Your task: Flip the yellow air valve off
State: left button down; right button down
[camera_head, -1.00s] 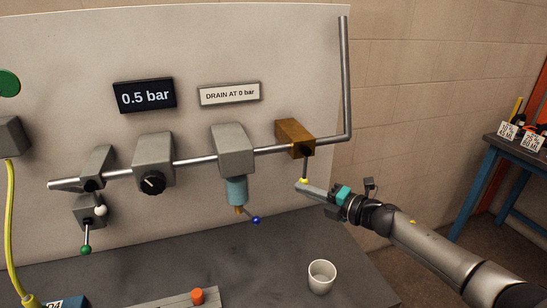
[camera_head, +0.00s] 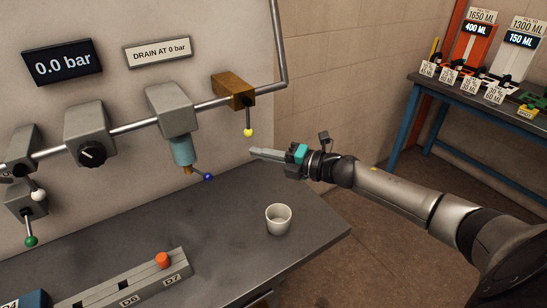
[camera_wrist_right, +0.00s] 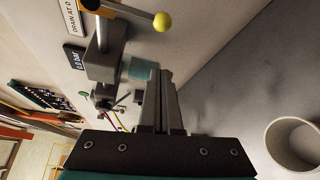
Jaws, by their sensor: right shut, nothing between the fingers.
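The yellow-knobbed air valve lever (camera_head: 248,131) hangs straight down from the brass valve body (camera_head: 233,90) on the pipe. In the right wrist view the yellow knob (camera_wrist_right: 162,22) shows near the top, at the end of its rod. My right gripper (camera_head: 254,152) is shut and empty, just below and right of the knob, apart from it. Its closed fingers also show in the right wrist view (camera_wrist_right: 163,75). The dark gauge display (camera_head: 62,64) reads 0.0 bar. My left gripper is out of view.
A white cup (camera_head: 278,219) stands on the grey bench (camera_head: 222,262) below my right arm. A blue-knobbed lever (camera_head: 208,177) sticks out under the grey filter unit (camera_head: 170,108). A sign (camera_head: 157,50) reads "DRAIN AT 0 bar". A blue-legged table (camera_head: 455,101) stands at the right.

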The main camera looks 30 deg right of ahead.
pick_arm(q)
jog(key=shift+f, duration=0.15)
pick_arm(e)
jog(key=v, duration=0.4)
jog(key=shift+a, duration=0.1)
dwell(0.4)
